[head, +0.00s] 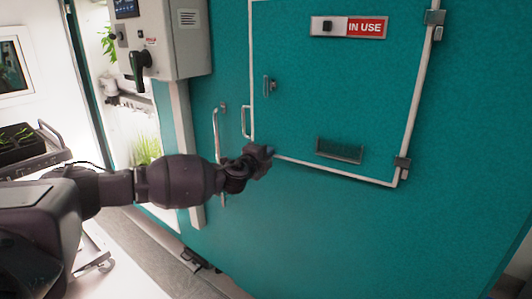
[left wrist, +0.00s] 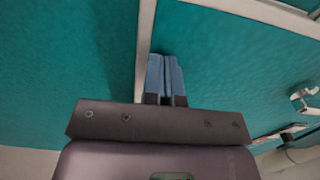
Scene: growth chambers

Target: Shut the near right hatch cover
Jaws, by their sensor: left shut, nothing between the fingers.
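The hatch cover (head: 345,95) is a teal panel with a pale edge on a teal wall. Its hinges (head: 402,168) are on the right. It looks flush or nearly flush with the wall; I cannot tell if a small gap is left. My left gripper (head: 268,153) is shut and empty at the cover's lower left corner. In the left wrist view the blue fingers (left wrist: 165,76) are together beside a pale strip (left wrist: 145,45), over teal surface; contact is unclear. My right gripper is out of view.
A grey control box (head: 180,38) is at upper left. A cart with a plant tray (head: 20,148) stands far left.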

